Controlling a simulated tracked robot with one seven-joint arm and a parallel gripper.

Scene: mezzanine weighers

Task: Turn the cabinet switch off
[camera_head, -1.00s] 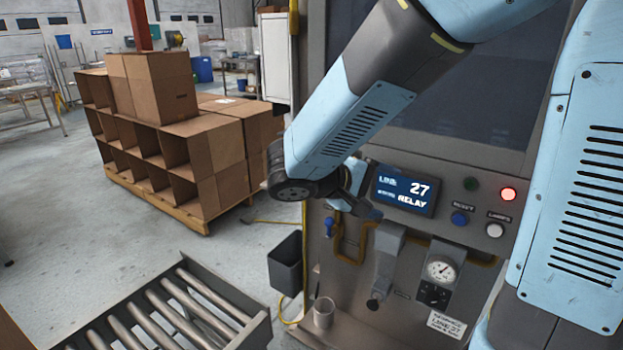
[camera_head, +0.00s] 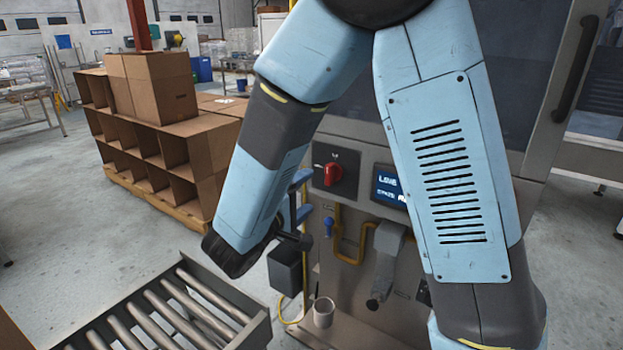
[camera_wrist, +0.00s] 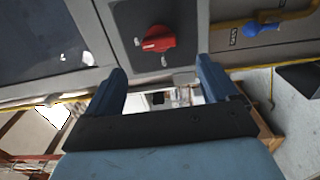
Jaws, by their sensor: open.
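The cabinet switch is a red rotary knob (camera_head: 333,174) on a dark square plate on the cabinet front. It also shows in the wrist view (camera_wrist: 156,40), its handle lying roughly across the picture, with small pale labels too blurred to read. My gripper (camera_head: 302,196) is partly hidden behind my forearm in the head view, just left of the switch plate. In the wrist view my gripper (camera_wrist: 161,72) has its two blue fingers spread wide with nothing between them. The knob shows beyond the fingertips, and I see no contact.
A blue valve handle (camera_head: 329,226) and yellow pipe (camera_head: 346,255) sit below the switch. The display (camera_head: 388,187) is partly covered by my arm. A dark bin (camera_head: 286,272), a cup (camera_head: 323,313) and a roller conveyor (camera_head: 170,312) stand lower left. Cardboard boxes (camera_head: 150,85) stand behind.

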